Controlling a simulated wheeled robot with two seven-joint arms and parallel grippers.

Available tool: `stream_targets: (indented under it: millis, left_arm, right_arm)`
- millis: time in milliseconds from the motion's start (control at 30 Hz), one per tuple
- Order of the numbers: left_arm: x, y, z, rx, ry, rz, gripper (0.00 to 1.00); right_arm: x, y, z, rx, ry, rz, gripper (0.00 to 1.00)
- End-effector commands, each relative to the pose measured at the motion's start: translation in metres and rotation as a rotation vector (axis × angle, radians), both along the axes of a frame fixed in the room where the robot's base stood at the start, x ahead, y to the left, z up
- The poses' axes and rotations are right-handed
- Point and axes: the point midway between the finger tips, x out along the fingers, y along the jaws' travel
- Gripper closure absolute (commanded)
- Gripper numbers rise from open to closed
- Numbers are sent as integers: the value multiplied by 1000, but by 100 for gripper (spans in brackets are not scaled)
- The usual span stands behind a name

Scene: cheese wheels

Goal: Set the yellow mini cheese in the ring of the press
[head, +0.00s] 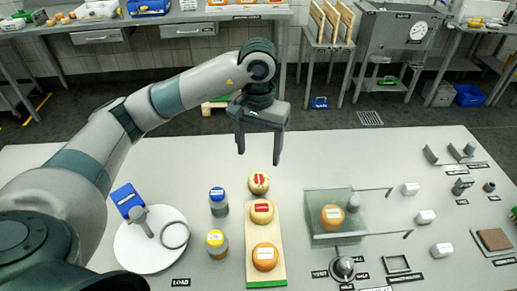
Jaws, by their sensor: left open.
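My left gripper (258,158) is open and empty, its fingers pointing down above the table's far side. Just below it in the picture is a small pale-yellow round cheese with a red mark (259,183), at the far end of a wooden board (280,236). A yellow cheese with a red-and-white label (262,205) and an orange cheese with a white label (265,257) sit nearer on the board. At the left, a white round base (140,254) carries a blue-topped device (127,198) and a thin grey ring (175,235); I cannot tell if this is the press. My right gripper is not in view.
A blue-lidded jar (218,206) and a yellow-lidded jar (217,247) stand between the white base and the board. A clear greenish box (320,235) with an orange cheese (332,217) inside stands right. White blocks (410,189) and metal fittings (462,187) lie farther right.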

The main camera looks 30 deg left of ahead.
Motion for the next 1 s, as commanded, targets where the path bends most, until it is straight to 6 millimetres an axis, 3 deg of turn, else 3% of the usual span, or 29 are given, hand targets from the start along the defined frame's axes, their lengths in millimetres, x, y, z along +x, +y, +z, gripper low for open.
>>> stream_targets:
  millis: [167,367,800,1000]
  left_arm:
    - [0,0,2,0,0,25,32]
    - [-1,1,13,0,1,191,32]
    - [-3,7,54,-1,0,970,32]
    - [-4,9,62,0,1,1199,32]
  right_arm:
    - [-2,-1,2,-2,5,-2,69]
    - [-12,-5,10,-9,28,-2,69]
    - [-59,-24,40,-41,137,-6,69]
    - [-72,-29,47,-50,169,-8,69]
